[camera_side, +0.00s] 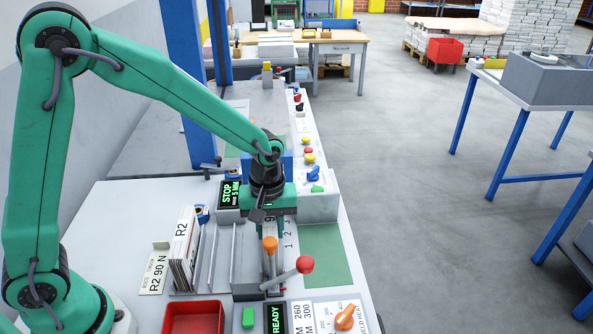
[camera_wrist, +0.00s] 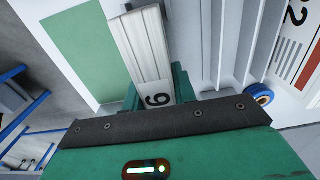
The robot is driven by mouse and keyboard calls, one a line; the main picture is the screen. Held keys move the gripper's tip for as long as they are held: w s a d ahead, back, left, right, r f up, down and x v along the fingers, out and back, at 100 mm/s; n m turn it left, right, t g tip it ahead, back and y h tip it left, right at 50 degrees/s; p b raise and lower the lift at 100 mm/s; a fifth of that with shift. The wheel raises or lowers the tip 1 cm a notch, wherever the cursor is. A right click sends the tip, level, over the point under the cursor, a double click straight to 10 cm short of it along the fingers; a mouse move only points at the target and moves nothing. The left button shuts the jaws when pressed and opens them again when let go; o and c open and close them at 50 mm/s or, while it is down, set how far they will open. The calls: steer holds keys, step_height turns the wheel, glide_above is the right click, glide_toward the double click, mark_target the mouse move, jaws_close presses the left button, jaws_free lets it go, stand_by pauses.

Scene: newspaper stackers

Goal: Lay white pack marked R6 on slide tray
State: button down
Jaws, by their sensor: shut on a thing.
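My gripper (camera_side: 271,229) points down over the grey slide tray (camera_side: 247,262). Its green fingers are closed on both sides of a white pack (camera_wrist: 148,48), which runs away from the fingers in the wrist view. The pack's near end shows a black digit, a 6 or a 9 by its turning; the rest of the marking is hidden. In the side view the pack is mostly hidden behind the gripper and the levers. I cannot tell whether it touches the tray. My gripper also shows in the wrist view (camera_wrist: 156,94).
A white pack marked R2 (camera_side: 183,252) stands upright in the divided rack at left. An orange-knobbed lever (camera_side: 270,244) and a red-knobbed lever (camera_side: 304,265) stand close in front. A red bin (camera_side: 194,318) is at the front. The green mat (camera_side: 326,255) is bare.

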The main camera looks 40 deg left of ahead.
steer(key=shift+f, duration=0.3)
steer(key=c, duration=1)
jaws_free()
steer(key=shift+c, duration=0.2)
steer(key=shift+r, duration=3.95)
